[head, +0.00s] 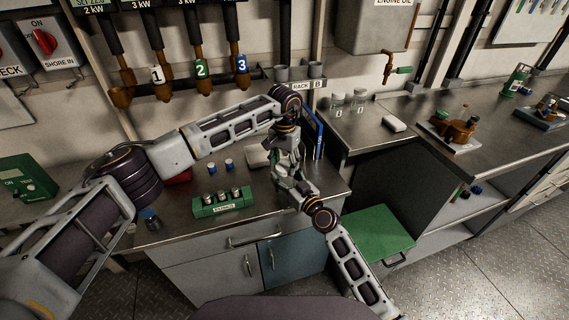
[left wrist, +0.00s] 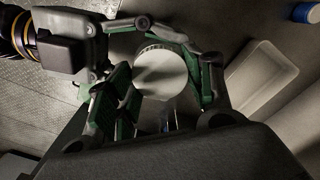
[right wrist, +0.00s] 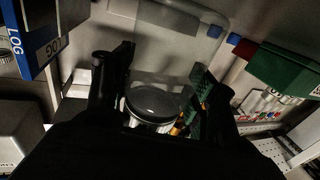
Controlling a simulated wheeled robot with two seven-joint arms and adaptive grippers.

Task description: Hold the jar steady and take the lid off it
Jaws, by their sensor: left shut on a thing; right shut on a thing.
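The jar's round white lid (left wrist: 163,73) shows from above in the left wrist view, between the fingers of my left gripper (left wrist: 165,95), which is shut on it. The clear jar (right wrist: 160,82) shows in the right wrist view between the fingers of my right gripper (right wrist: 158,90), which is shut on it. In the head view my left gripper (head: 283,148) is just above my right gripper (head: 292,180) over the bench, and they mostly hide the jar. I cannot tell whether the lid is apart from the jar.
A white tray (left wrist: 260,80) lies beside the jar on the bench (head: 165,228). A green rack (head: 222,208) with several vials stands left of the grippers. A blue log binder (head: 319,135) stands close on the right. A green stool (head: 370,233) is below.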

